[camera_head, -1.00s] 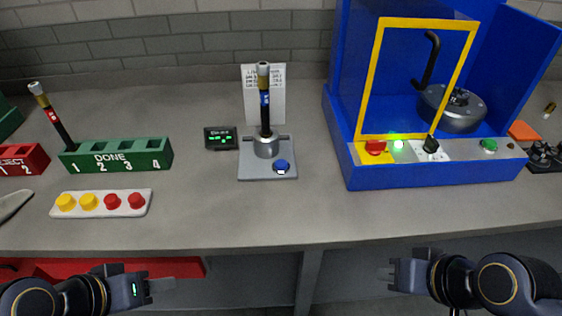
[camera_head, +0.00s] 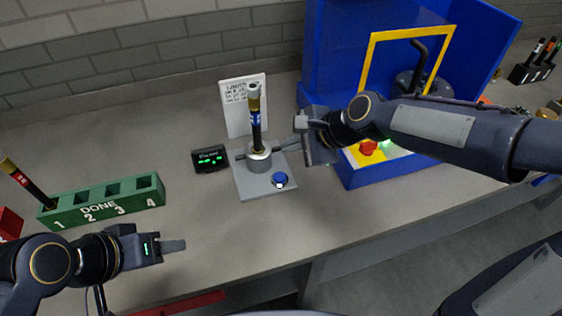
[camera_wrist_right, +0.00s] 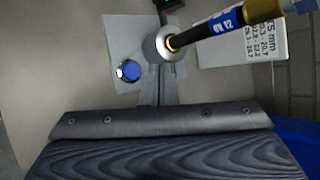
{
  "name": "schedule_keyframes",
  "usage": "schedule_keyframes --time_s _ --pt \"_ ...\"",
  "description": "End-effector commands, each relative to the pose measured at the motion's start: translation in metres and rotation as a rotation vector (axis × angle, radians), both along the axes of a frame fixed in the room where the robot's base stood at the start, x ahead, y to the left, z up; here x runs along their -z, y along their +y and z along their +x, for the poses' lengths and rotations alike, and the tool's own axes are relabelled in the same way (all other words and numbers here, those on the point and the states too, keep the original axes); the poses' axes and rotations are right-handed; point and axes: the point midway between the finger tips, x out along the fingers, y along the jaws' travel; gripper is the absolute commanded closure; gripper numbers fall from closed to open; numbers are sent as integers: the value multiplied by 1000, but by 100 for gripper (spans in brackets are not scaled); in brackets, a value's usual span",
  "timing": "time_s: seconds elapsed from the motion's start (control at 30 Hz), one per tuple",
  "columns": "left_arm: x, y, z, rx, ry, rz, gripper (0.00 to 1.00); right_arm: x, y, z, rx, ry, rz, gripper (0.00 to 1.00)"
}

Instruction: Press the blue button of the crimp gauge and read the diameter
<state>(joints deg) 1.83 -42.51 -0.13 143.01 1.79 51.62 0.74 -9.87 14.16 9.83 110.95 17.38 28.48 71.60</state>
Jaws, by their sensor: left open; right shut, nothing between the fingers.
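The crimp gauge (camera_head: 250,184) is a grey plate with a round metal holder (camera_head: 258,158). A dark hose with a blue band and a yellow ring (camera_head: 256,120) stands upright in the holder. The blue button (camera_head: 280,179) is at the plate's front right; the right wrist view shows it too (camera_wrist_right: 130,70). A small black display (camera_head: 210,158) with green characters, too small to read, stands left of the plate. My right gripper (camera_head: 284,146) is shut and empty beside the holder, above and behind the button, apart from it. My left gripper (camera_head: 182,245) is open and empty over the table front.
The green DONE rack (camera_head: 140,192) at left holds a hose in slot 1. The blue press housing (camera_head: 350,177) with a yellow frame is at right, partly behind my right arm. The table before the gauge is clear.

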Motion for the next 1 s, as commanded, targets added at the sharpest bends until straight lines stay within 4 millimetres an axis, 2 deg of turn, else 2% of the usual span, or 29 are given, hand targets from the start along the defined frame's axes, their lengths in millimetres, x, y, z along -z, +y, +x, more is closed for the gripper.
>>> schedule_keyframes --time_s 0.1,0.2,0.67,0.87,1.0 --pt "-5 0 0 0 0 0 54 0 14 8 36 44 37 100" --pt "-5 0 0 0 0 0 54 1 19 11 51 61 52 100" --pt "-3 0 0 0 0 0 54 4 19 11 55 64 55 100" --pt "12 0 0 0 0 0 54 20 19 11 55 64 54 100" --pt "30 0 0 0 0 0 54 38 19 11 55 64 54 100"
